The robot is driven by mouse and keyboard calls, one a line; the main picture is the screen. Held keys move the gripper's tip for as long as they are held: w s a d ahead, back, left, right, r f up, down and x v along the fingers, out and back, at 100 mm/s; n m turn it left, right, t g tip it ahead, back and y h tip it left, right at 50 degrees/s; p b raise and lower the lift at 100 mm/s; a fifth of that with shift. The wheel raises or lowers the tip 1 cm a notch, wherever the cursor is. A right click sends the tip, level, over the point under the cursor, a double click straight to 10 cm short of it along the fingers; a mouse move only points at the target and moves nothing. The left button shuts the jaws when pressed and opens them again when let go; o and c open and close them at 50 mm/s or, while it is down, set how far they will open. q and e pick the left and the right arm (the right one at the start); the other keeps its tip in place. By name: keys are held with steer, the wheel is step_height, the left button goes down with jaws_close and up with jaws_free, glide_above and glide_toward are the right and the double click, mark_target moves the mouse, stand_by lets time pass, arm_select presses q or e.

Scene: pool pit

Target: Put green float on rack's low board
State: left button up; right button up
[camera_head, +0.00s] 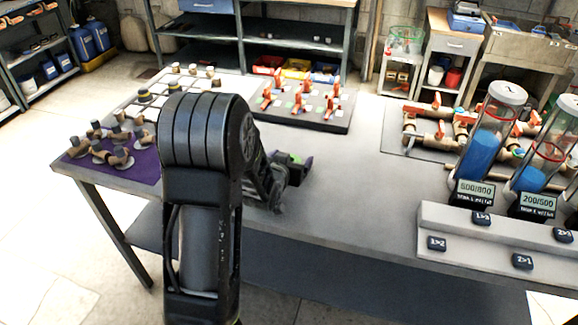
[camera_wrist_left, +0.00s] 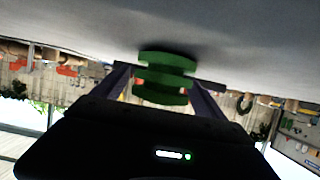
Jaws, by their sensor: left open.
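The green float (camera_wrist_left: 165,78), a spool-like piece with stacked discs, shows in the left wrist view between my two purple-grey fingers. In the head view only a small green part (camera_head: 295,159) of it shows at the gripper. My left gripper (camera_head: 299,164) is low over the middle of the grey table, its jaws open around the float. It also shows in the left wrist view (camera_wrist_left: 165,88). The float is at or close to the table top; exact contact is unclear. My right gripper is not in view. I cannot tell for certain which shelving is the task's rack.
Shelving (camera_head: 290,32) stands behind the table and more shelves (camera_head: 40,55) at far left. A tray with red-handled valves (camera_head: 310,125) lies behind my gripper. Pipe fittings stand on a purple mat (camera_head: 140,170) at left. Clear cylinders (camera_head: 486,135) stand at right. The table centre is clear.

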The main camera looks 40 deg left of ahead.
mark_target(292, 155)
arm_select(q)
steer(key=shift+w+a+f, duration=0.1)
steer(key=shift+w+f, duration=0.05)
steer(key=shift+w, duration=0.1)
stand_by(0.4)
steer(key=c, duration=1.6)
step_height(292, 155, up, 10)
steer(key=shift+r+p, duration=0.1)
steer(key=shift+p, duration=0.55)
